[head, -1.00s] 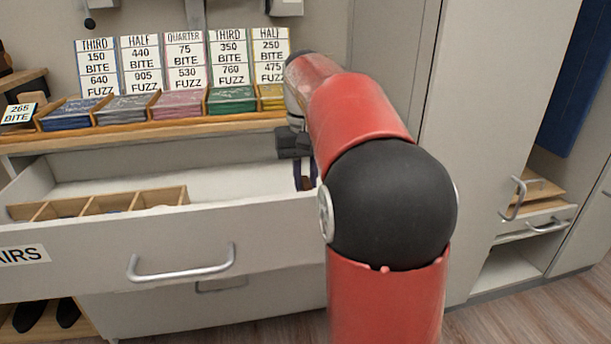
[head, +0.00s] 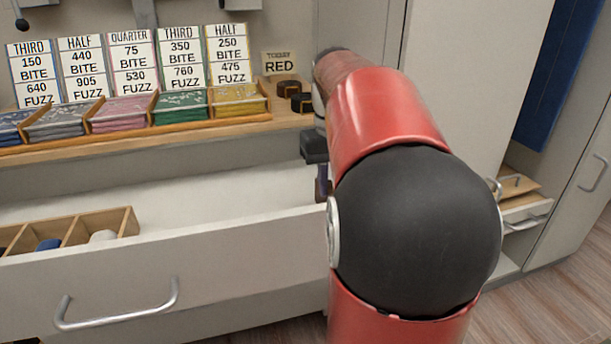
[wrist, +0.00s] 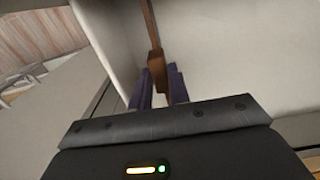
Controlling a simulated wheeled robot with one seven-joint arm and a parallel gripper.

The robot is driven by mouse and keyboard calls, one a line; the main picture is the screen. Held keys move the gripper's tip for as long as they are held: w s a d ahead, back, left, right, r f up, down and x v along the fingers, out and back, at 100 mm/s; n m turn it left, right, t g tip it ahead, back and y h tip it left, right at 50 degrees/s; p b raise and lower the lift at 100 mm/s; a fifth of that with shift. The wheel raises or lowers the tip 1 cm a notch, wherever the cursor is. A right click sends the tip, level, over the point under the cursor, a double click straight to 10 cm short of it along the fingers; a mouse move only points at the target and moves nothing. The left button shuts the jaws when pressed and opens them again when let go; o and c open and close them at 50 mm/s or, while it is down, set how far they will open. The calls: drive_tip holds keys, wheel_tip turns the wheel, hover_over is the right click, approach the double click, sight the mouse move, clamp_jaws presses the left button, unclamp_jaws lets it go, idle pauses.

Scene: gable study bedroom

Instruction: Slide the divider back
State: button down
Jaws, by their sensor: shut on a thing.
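The divider (wrist: 157,68) is a thin brown wooden board inside the open drawer (head: 190,243). In the wrist view it stands between the two dark purple fingers of my gripper (wrist: 160,86), which is shut on it. In the head view my gripper (head: 323,180) reaches down into the drawer near its right end, and my red and black arm hides that end. Only a small brown bit shows by the fingers there. The wrist view shows a pale drawer wall close beside the divider.
A wooden compartment tray (head: 128,222) with small items sits at the drawer's left. Above is a shelf (head: 180,135) with card stacks and price signs. Dark boxes (head: 290,90) stand beside a RED sign (head: 280,63). A tall pale cabinet (head: 455,100) rises on the right.

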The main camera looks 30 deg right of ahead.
drive_tip(key=shift+s+d, duration=0.15)
drive_tip(key=shift+d, duration=0.35)
drive_tip(key=shift+s+d, duration=0.15)
drive_tip(key=shift+d, duration=0.35)
drive_tip(key=c, duration=1.3)
unclamp_jaws()
drive_tip(key=shift+a, duration=0.1)
